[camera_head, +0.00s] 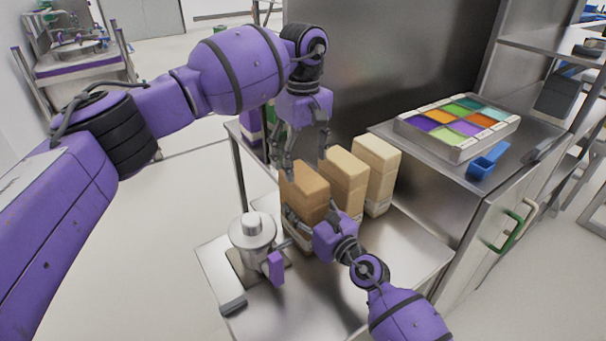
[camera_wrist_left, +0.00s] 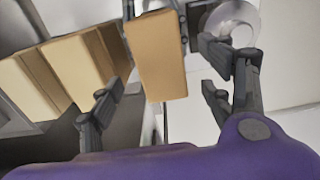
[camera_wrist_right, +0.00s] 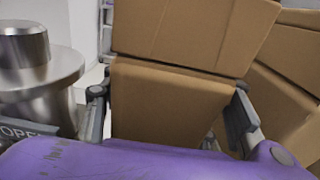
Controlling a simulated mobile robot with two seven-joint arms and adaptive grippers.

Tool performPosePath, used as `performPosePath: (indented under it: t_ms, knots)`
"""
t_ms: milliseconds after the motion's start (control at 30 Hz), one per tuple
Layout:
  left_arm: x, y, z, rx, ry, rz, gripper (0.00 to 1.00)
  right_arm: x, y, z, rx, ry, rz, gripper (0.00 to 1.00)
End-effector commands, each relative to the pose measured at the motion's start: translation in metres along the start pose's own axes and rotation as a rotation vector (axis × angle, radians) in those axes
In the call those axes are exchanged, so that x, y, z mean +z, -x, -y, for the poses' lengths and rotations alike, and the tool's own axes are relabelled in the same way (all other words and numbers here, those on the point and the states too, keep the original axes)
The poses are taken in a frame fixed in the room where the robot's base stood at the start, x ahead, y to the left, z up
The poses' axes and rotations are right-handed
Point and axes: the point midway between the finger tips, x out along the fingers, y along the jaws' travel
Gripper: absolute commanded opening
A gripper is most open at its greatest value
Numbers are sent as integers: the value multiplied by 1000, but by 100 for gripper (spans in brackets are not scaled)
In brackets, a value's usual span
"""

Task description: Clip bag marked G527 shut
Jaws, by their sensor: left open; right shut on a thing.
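Three tan paper bags stand in a row on the steel table. The darkest, nearest bag (camera_head: 304,190) is upright, with its folded upper part plain in the right wrist view (camera_wrist_right: 170,95). No marking G527 is readable, and I make out no clip. My right gripper (camera_head: 312,216) is shut on this bag, one finger on each side, below its top. My left gripper (camera_head: 305,156) is open and empty, pointing down just above the same bag. In the left wrist view the bag (camera_wrist_left: 158,60) lies beyond its spread fingers. The middle bag (camera_head: 343,178) and far bag (camera_head: 377,170) stand behind it.
A silver canister (camera_head: 252,235) with a purple handle stands left of the bags. A tray of coloured compartments (camera_head: 455,150) and a blue scoop (camera_head: 487,161) lie on the counter at right. The table's front right is clear.

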Motion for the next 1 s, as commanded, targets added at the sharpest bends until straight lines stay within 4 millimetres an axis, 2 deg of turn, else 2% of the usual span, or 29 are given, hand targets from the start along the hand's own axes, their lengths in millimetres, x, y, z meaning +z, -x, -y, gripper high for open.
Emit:
performPosePath:
  t_ms: [100,300,667,700,867,1000]
  knots:
    - [-1,26,0,1,2,-2,73,-1,0,0,0,0,-1,7]
    - [-1,52,0,0,1,0,73,-1,0,0,0,0,-1,7]
    - [0,58,0,-1,1,1,73,-1,0,0,0,0,-1,7]
    - [0,58,0,-1,1,1,73,-1,0,0,0,0,-1,56]
    - [0,58,0,-1,1,1,73,-1,0,0,0,0,-1,76]
    - [0,58,0,-1,1,1,73,0,0,0,0,0,-1,76]
